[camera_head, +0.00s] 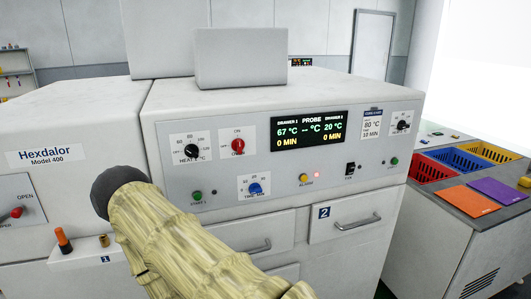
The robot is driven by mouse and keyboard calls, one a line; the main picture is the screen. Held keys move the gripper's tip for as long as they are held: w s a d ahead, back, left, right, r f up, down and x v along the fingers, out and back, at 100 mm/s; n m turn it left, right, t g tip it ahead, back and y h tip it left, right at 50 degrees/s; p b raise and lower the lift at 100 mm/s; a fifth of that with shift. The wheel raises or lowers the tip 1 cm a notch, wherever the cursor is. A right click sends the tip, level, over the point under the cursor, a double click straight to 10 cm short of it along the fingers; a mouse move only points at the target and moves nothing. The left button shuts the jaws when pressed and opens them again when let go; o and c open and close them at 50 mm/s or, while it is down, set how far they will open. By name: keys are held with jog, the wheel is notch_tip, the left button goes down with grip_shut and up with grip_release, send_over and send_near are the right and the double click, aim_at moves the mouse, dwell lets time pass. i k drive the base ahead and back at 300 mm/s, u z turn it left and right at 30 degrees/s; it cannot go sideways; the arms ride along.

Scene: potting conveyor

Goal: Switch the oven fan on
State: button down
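The oven (300,110) is a white cabinet with a sloped control panel and a lit display (308,131). A small black rocker switch (350,168) sits low on the panel's right side; its tiny label looks like FAN, but its position is too small to tell. A red knob (238,146) with an ON mark is left of the display. My arm, in a pale ribbed cover (190,240), crosses the lower left in front of the cabinet and ends in a dark rounded part (116,190). I see no gripper fingers.
A blue timer knob (255,188) and a yellow button (304,178) share the panel. Drawer 2 (345,222) is shut below. Blue (454,163) and red (425,168) baskets stand on a counter at right. The Hexdalor unit (55,170) stands at left. Space before the panel's right side is clear.

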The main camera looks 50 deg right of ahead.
aim_at(351, 168)
jog(key=z, duration=1.95)
